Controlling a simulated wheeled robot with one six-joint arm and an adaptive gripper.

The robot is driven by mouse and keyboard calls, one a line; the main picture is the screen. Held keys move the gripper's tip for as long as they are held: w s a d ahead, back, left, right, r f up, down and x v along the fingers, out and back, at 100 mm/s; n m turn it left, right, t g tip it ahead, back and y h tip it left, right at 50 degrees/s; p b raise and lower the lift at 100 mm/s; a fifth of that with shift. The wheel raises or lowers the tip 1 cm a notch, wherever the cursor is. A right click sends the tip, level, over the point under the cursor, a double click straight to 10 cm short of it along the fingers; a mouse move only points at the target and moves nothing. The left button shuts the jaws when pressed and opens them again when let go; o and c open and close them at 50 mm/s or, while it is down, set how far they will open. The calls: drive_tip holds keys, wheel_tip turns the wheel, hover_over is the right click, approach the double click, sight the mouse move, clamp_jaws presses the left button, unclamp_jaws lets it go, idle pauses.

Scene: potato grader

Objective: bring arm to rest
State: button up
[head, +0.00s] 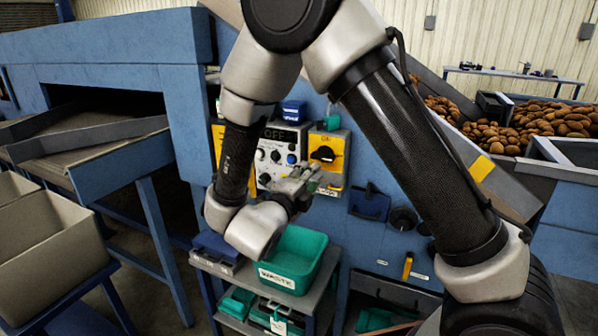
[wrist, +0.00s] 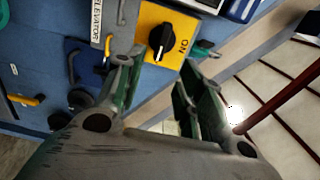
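My arm reaches down and across in the head view, bent at the elbow high in the picture. My gripper (head: 304,182) is in front of the control panel on the blue machine, above the green waste bin. In the wrist view my gripper (wrist: 157,82) has its two fingers apart with nothing between them. The yellow switch plate (wrist: 182,22) with a black knob (wrist: 171,43) lies beyond the fingertips; the knob is turned toward "ON". I cannot tell the exact distance from fingers to plate, but no contact shows.
The green bin (head: 301,252) marked "WASTE" stands on a small grey cart (head: 333,262) below my gripper. Blue machine walls (head: 105,40) are behind and left. Beige bins (head: 45,238) stand at lower left. Potatoes (head: 560,117) lie on the machine at right.

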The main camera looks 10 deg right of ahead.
drive_tip(key=w+a+f+n+g+y, duration=0.2)
drive_tip(key=a+f+n+y, duration=0.55)
drive_tip(key=f, duration=0.25)
drive_tip(key=s+a+f+n+g+y, duration=0.2)
drive_tip(key=s+a+n+g+y, duration=0.4)
drive_tip(key=n, duration=0.5)
drive_tip(key=s+d+r+n+h, duration=0.1)
drive_tip(key=s+d+r+n, duration=0.1)
drive_tip(key=s+d+r, duration=0.4)
drive_tip(key=s+d+r+n+g+h, duration=0.1)
drive_tip(key=s+d+r, duration=0.6)
drive_tip(key=d, duration=1)
drive_tip(key=s+d+r+n+g+h, duration=0.1)
drive_tip(key=s+d+r+n, duration=0.2)
drive_tip(key=s+d+r, duration=0.4)
drive_tip(key=d+r, duration=0.2)
drive_tip(key=d, duration=0.2)
drive_tip(key=shift+d+r+n, duration=0.25)
drive_tip(key=shift+r+n, duration=0.1)
